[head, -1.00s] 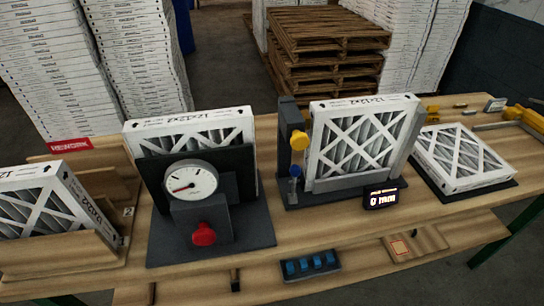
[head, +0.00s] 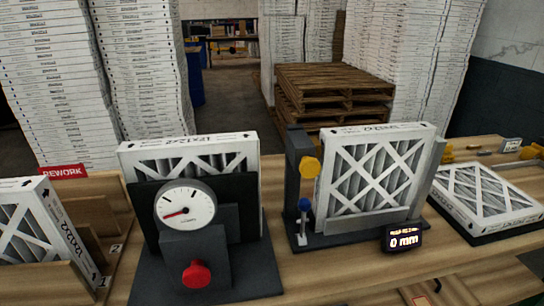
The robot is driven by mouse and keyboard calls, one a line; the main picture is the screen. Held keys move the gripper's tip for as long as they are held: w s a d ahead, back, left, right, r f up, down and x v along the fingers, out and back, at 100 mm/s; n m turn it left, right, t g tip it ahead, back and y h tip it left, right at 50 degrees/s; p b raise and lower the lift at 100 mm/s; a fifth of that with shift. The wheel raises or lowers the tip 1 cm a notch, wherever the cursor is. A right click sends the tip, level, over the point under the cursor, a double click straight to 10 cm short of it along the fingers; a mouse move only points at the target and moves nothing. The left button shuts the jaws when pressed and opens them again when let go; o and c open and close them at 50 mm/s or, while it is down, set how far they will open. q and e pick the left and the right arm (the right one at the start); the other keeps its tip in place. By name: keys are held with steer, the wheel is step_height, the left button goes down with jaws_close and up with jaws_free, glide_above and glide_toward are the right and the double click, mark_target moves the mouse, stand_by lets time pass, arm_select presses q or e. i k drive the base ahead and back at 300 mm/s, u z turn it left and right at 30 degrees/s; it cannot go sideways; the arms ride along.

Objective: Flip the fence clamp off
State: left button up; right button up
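A dark fixture (head: 293,172) stands in the middle of the workbench with a boxed filter (head: 372,175) upright in it. On its left side are a yellow knob (head: 308,167) and, below it, a small upright lever with a blue tip (head: 304,205). The lever looks like the fence clamp, but I cannot tell for sure. A small display (head: 403,239) in front of the fixture reads 0 mm. Neither of my grippers is in view.
Left of the fixture stands a gauge stand with a dial (head: 186,206) and a red knob (head: 197,274), a filter behind it. A rework rack (head: 62,172) holds a filter at far left. Another filter (head: 487,197) lies flat at right. Pallets (head: 333,95) stand behind.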

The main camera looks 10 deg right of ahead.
mark_target(304, 204)
steer(key=k, duration=1.2)
steer(key=z, duration=0.7)
steer(key=i, duration=1.8)
steer(key=u, duration=0.75)
